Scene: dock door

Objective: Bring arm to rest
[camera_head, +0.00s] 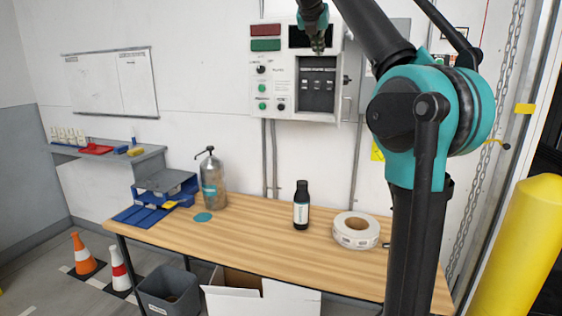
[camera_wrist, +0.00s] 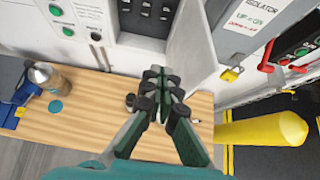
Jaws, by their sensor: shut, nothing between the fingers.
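My gripper (camera_head: 318,42) is up in front of the wall control panel (camera_head: 284,104), near its top right, with its fingers pointing down. In the wrist view, the fingertips of my gripper (camera_wrist: 158,80) are together, with nothing between them. My teal and black arm rises on the right of the head view and bends over toward the panel. The panel's cover stands open beside a recess with several black switches (camera_head: 318,84). The gripper hides part of the dark display at the panel's top.
Below is a wooden table (camera_head: 265,241) with a dark bottle (camera_head: 301,208), a label roll (camera_head: 356,231), a pump bottle (camera_head: 213,182) and a blue tray (camera_head: 146,214). A yellow bollard (camera_head: 520,245) stands at right. Traffic cones (camera_head: 84,256) and a grey bin (camera_head: 168,292) are on the floor at left.

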